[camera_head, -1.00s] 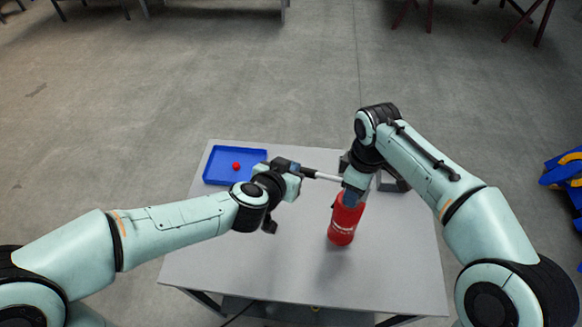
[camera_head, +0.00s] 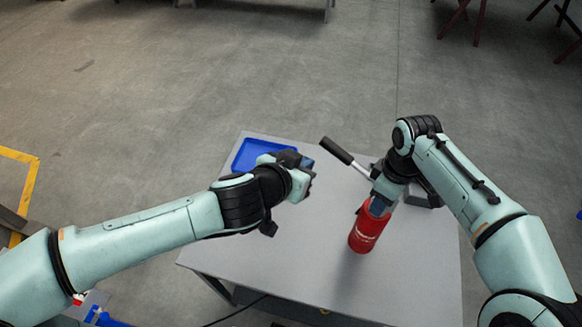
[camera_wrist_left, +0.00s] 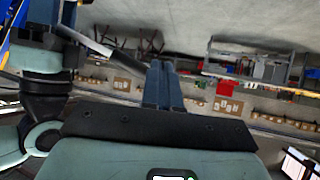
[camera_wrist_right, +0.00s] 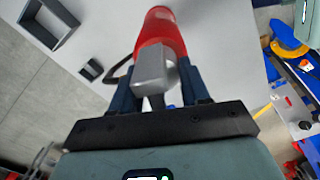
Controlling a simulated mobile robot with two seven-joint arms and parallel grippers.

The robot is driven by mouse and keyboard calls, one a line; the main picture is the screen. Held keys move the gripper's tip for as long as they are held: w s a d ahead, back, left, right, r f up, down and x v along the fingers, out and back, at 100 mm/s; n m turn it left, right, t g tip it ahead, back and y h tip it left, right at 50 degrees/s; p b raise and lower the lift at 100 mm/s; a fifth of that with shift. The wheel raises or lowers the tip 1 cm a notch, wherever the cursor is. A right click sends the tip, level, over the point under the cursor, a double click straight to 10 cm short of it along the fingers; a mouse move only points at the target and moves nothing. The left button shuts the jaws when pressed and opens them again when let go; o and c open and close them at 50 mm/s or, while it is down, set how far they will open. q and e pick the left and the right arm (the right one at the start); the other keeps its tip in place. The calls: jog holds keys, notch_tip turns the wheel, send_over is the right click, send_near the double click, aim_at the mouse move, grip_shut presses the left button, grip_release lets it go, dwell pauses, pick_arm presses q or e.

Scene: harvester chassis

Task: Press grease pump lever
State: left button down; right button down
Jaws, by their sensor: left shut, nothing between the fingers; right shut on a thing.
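The grease pump is a red cylinder (camera_head: 367,232) above the grey table; in the right wrist view its red body (camera_wrist_right: 160,32) points away from a grey metal head (camera_wrist_right: 155,70). My right gripper (camera_head: 378,205) is shut on this head, one finger on each side. The pump lever (camera_head: 338,151), a silver rod with a black grip, angles up and left from the head. It also shows in the left wrist view (camera_wrist_left: 85,40), left of the fingers. My left gripper (camera_head: 308,163) is shut and empty, left of the lever and apart from it.
A blue tray (camera_head: 246,149) lies at the table's far left corner, partly hidden by my left arm. A grey open box (camera_head: 418,196) stands behind my right gripper. The grey table (camera_head: 300,245) is clear in front.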

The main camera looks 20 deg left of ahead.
pick_arm(q)
jog(key=shift+v, duration=2.35)
pick_arm(e)
jog(key=shift+d+f, duration=0.15)
pick_arm(q)
jog(key=shift+w+a, duration=0.15)
jog(key=shift+a, duration=0.05)
pick_arm(e)
jog(key=shift+c, duration=2.3)
grip_release()
notch_tip(320, 180, up, 11)
jog(key=shift+w+r, duration=0.1)
jog(key=shift+r, duration=0.45)
